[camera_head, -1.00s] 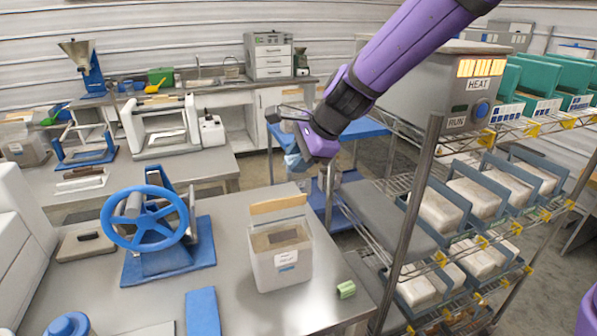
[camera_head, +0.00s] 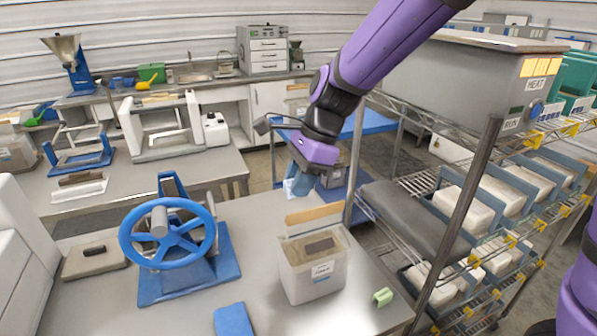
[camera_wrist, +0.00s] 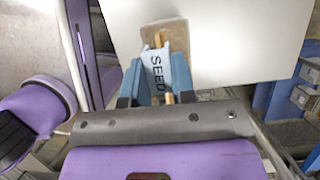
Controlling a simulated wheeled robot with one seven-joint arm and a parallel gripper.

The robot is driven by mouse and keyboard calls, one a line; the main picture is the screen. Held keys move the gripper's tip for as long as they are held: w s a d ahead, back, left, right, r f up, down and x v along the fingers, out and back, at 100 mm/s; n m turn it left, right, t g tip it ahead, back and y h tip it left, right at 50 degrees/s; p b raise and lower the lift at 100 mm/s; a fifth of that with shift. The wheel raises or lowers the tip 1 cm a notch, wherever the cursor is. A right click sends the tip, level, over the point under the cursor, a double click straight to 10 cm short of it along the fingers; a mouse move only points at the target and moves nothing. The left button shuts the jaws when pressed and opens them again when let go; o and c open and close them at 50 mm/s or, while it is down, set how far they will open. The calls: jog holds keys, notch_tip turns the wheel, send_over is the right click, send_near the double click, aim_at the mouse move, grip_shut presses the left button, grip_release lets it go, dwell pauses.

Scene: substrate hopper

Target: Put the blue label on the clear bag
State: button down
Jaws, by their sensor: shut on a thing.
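My gripper (camera_wrist: 157,82) shows in the wrist view with its two blue fingers shut on a pale label (camera_wrist: 157,72) that reads SEED. A thin wooden strip shows by the label, and a tan patch lies beyond the fingertips over a white surface. In the head view my gripper (camera_head: 299,186) hangs at the far edge of the near table, behind the translucent bin; what it holds is too small to read there. I cannot make out a clear bag for certain in either view.
The translucent bin (camera_head: 312,284) with a white label and a tan strip behind it stands on the near table (camera_head: 265,238). A blue handwheel press (camera_head: 168,240) is left of it, a small green clip (camera_head: 383,297) right. A wire rack (camera_head: 465,195) with tubs stands at right.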

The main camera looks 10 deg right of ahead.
aim_at(294, 217)
jog(key=shift+f, duration=3.1)
jog(key=shift+c, duration=1.5)
grip_release()
jog(key=shift+r, duration=3.5)
jog(key=shift+d, duration=0.1)
